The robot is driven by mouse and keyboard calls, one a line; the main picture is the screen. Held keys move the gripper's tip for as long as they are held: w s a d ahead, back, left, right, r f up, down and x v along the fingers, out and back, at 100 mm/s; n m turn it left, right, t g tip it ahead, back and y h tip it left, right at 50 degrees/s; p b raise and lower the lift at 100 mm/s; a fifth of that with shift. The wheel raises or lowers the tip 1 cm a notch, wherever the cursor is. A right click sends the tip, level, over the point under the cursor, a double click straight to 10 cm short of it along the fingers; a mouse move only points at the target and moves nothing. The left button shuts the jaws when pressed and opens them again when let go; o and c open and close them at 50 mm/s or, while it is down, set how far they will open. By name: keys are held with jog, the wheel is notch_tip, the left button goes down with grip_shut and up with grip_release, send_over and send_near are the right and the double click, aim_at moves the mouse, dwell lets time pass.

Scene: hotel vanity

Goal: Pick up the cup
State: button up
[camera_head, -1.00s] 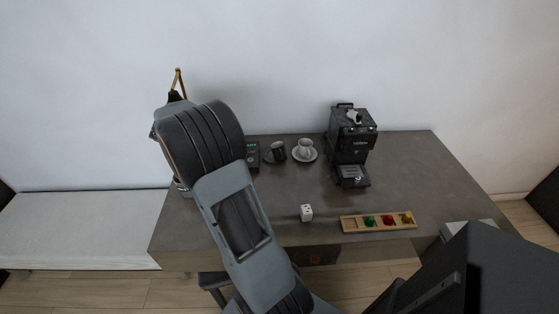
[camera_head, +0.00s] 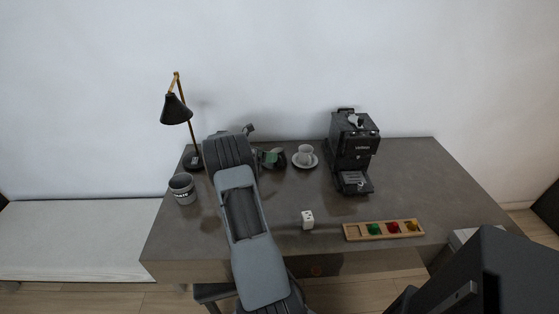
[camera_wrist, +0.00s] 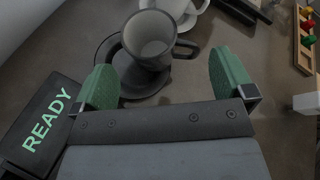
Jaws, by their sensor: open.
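In the head view my gripper (camera_head: 269,158) mostly hides the dark cup. A white cup (camera_head: 305,153) on a white saucer (camera_head: 305,163) stands to its right, partly visible at the top of the wrist view.
A black box reading READY (camera_wrist: 45,125) lies close by my left fingertip. A coffee machine (camera_head: 354,150) stands to the right. A white die (camera_head: 307,219) and a wooden tray (camera_head: 356,232) lie in front.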

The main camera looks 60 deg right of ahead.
aim_at(279, 156)
jog(key=shift+x, duration=3.05)
jog(key=c, duration=0.8)
